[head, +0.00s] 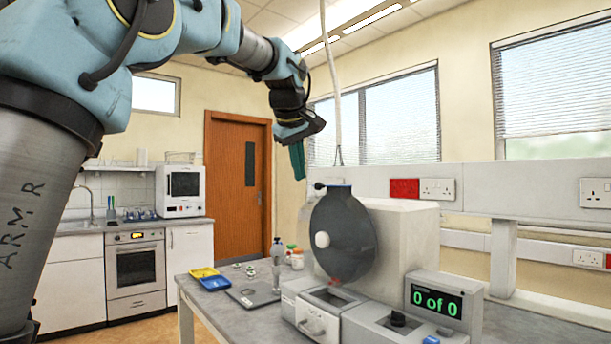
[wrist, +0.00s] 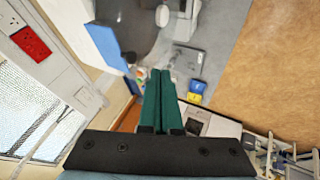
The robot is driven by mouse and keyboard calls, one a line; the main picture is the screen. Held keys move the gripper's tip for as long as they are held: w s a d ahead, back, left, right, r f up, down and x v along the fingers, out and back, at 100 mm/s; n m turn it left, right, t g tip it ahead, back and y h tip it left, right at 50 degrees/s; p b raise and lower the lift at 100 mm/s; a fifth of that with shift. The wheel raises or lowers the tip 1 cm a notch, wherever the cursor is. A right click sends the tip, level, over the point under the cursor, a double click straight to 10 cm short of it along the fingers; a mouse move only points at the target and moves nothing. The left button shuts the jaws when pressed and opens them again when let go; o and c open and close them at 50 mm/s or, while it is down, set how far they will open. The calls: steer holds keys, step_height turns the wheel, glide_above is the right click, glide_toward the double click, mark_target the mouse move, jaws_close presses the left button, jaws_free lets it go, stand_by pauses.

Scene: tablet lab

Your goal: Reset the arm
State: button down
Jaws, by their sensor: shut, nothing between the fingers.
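My arm reaches in from the left of the head view. My gripper (head: 297,160), with green fingers, hangs in the air well above the bench and points down. In the wrist view the gripper (wrist: 160,75) shows its two green fingers side by side and touching, with nothing between them. It touches no object.
Below stands a bench (head: 235,318) with a tablet machine with a dark round drum (head: 345,235) and a display (head: 437,302) reading "0 of 0". A yellow tray (head: 204,272), a blue tray (head: 215,283) and a scale (head: 252,294) lie left of it. Air around the gripper is free.

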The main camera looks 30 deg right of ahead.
steer(key=v, duration=0.8)
steer(key=shift+b, duration=0.35)
steer(key=w+a+f+m+g+y, duration=0.1)
steer(key=w+a+f+y, duration=0.15)
steer(key=a+f, duration=0.8)
steer(key=w+a+f+g+y, duration=0.1)
steer(key=w+a+f, duration=0.45)
steer(key=f, duration=0.85)
steer(key=s+a+f+g, duration=0.1)
steer(key=s+a+f, duration=0.7)
steer(key=a+f, duration=0.2)
steer(key=s+a+f+m+g, duration=0.1)
steer(key=s+a+f, duration=0.7)
steer(key=a+f, duration=0.3)
steer(key=shift+s+y, duration=0.15)
steer(key=shift+y, duration=0.3)
steer(key=shift+a+f, duration=0.1)
steer(key=shift+a, duration=0.05)
